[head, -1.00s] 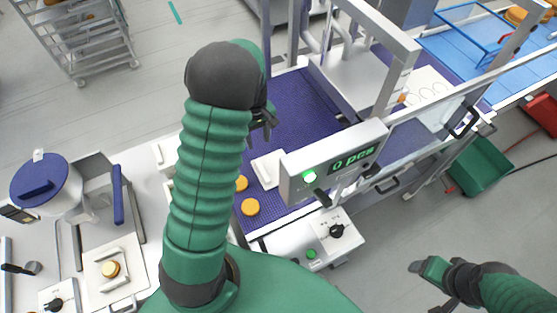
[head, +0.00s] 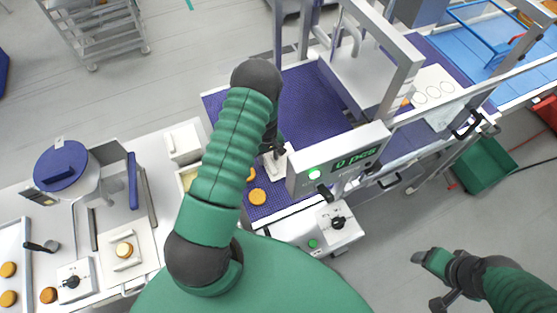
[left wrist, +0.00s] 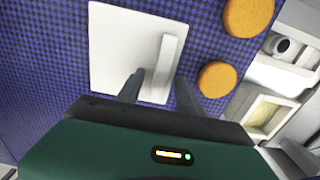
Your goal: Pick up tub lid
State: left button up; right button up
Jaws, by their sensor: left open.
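The tub lid (left wrist: 120,45) is a white square plate with a raised bar handle, lying on the purple belt. It also shows in the head view (head: 268,170), partly hidden by my left gripper (head: 276,148). In the left wrist view my left gripper (left wrist: 160,91) is open, with one finger on each side of the handle as seen from here. I cannot tell whether the fingers touch the lid. My right gripper (head: 430,281) is open and empty at the lower right, away from the belt.
Orange-brown rounds (left wrist: 217,79) lie on the belt (head: 305,105) beside the lid. The counter display box (head: 340,160) stands just right of the lid. An open tub (left wrist: 262,113) with pale contents is left of the belt, and another white lidded tub (head: 183,142) stands behind it.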

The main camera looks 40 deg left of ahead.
pick_arm(q)
jog(key=shift+w, duration=0.15)
jog(key=c, duration=0.3)
grip_shut()
